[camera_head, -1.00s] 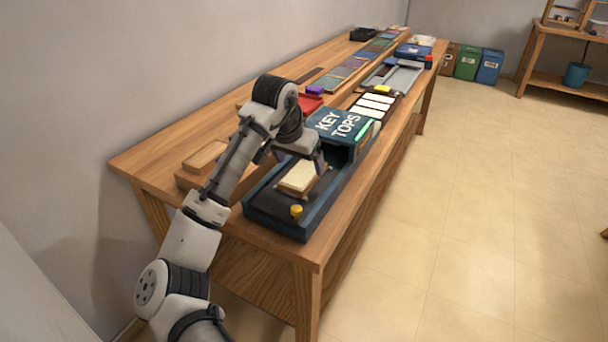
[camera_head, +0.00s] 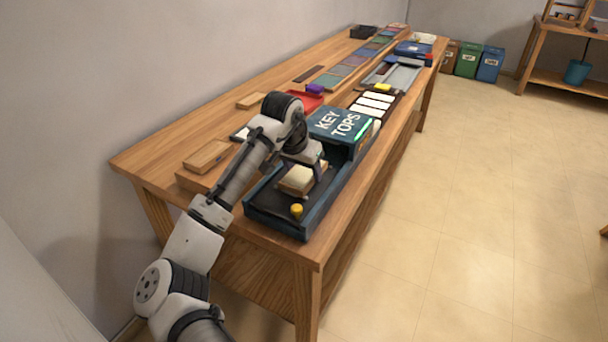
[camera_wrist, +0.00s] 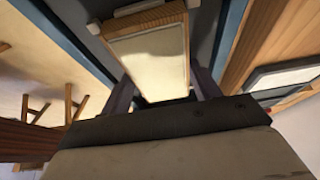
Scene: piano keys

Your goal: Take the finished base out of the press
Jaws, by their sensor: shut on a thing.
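The press (camera_head: 338,124) is a dark blue machine labelled KEY TOPS, with a green strip lit on its side and an open dark bed (camera_head: 268,205) in front. The base (camera_head: 297,181) is a wooden block with a cream top, over that bed. My gripper (camera_head: 312,172) is at the base's back end, on the side toward the press housing. In the wrist view the base (camera_wrist: 150,55) sits between the two fingers of my gripper (camera_wrist: 163,92), which are shut on it. I cannot tell whether the base touches the bed.
A yellow knob (camera_head: 297,210) stands at the bed's front. A wooden block (camera_head: 207,156) lies to the left on the bench (camera_head: 150,165). A red tray (camera_head: 302,103) and white key pieces (camera_head: 375,100) lie behind. Open floor is at right.

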